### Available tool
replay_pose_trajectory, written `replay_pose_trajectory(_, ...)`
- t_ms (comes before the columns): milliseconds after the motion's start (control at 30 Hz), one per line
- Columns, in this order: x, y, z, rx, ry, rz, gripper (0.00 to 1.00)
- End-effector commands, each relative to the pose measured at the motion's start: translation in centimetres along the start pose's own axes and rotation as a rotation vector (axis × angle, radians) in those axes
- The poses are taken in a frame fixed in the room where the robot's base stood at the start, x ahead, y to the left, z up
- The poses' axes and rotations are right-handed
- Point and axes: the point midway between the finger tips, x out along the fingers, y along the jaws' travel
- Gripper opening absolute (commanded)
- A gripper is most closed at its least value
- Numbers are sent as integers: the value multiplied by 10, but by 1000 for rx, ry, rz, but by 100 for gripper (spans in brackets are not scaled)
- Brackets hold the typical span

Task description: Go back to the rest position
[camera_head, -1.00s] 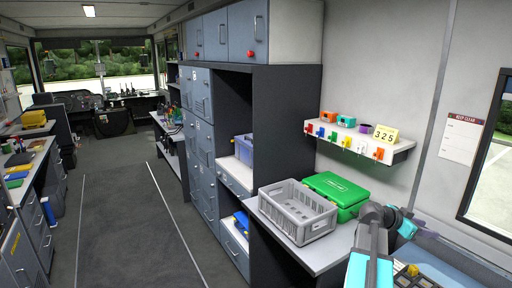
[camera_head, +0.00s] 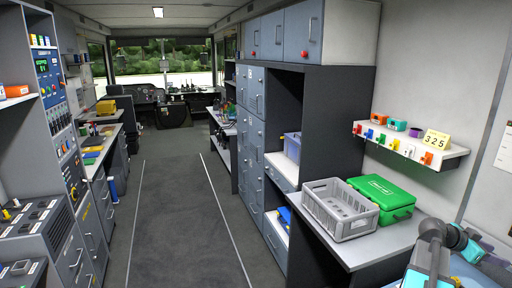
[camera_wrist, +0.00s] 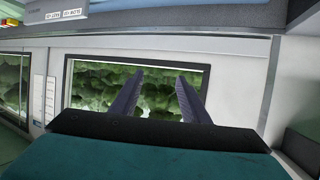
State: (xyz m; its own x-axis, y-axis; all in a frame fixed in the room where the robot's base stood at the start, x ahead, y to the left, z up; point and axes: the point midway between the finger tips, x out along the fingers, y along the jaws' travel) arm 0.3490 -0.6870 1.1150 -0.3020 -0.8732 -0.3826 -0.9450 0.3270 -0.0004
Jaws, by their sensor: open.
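My gripper (camera_wrist: 157,97) shows in the wrist view as two dark fingers held apart with nothing between them. Behind the fingers is a window (camera_wrist: 150,75) with trees outside, and the picture there seems to be upside down. In the head view part of my grey and teal arm stands at the lower right, in front of the counter's right end; my gripper's fingers do not show there.
A grey crate (camera_head: 345,222) and a green case (camera_head: 383,193) sit on the counter (camera_head: 340,252) at right. A shelf (camera_head: 447,158) with colored items is above. Blue-grey lockers (camera_head: 252,140) line the aisle. The aisle floor (camera_head: 180,215) is clear. Consoles (camera_head: 45,232) stand at left.

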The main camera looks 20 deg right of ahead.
Motion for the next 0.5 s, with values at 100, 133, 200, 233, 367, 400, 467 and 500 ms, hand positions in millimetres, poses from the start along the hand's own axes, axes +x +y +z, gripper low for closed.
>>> replay_pose_trajectory(100, -5, -6, 9, -18, -14, -11, 42)
replay_pose_trajectory(133, -6, -8, 12, -23, -19, -15, 42)
replay_pose_trajectory(200, -10, -11, 19, -37, -31, -22, 42)
replay_pose_trajectory(233, -11, -13, 22, -43, -36, -26, 42)
replay_pose_trajectory(367, -21, -23, 39, -79, -64, -47, 42)
replay_pose_trajectory(400, -24, -27, 45, -91, -73, -54, 42)
replay_pose_trajectory(467, -30, -33, 56, -112, -89, -68, 42)
replay_pose_trajectory(500, -34, -36, 62, -127, -100, -76, 42)
